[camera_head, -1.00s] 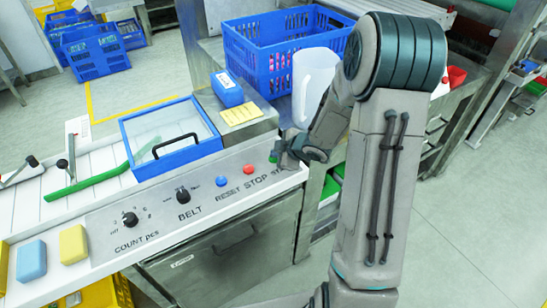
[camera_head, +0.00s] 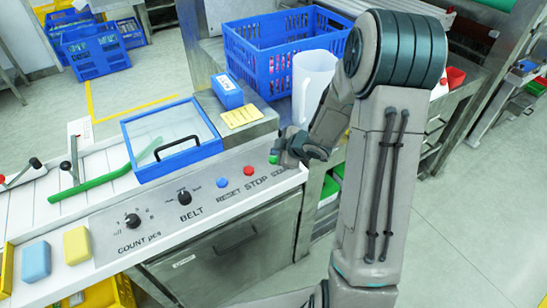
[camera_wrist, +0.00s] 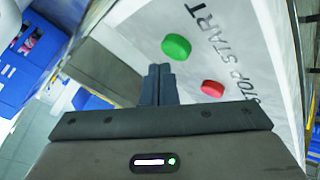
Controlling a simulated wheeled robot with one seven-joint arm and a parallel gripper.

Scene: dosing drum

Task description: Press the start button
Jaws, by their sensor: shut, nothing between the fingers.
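The green start button (camera_wrist: 176,47) stands on the white panel beside the word START in the wrist view. In the head view the start button (camera_head: 273,159) shows just left of my gripper (camera_head: 287,152). In the wrist view my gripper (camera_wrist: 158,72) is shut and empty, its fingertips just left of and a little below the green button. A gap shows between them in that picture; I cannot tell the height above the panel. The red stop button (camera_wrist: 212,88) is to the right of the fingers, and it also shows in the head view (camera_head: 248,170).
A blue reset button (camera_head: 222,182), the belt knob (camera_head: 184,197) and the count knob (camera_head: 132,220) line the panel. A blue-framed lid (camera_head: 172,141) lies behind them. A blue crate (camera_head: 285,50) and a white jug (camera_head: 313,82) stand behind my gripper.

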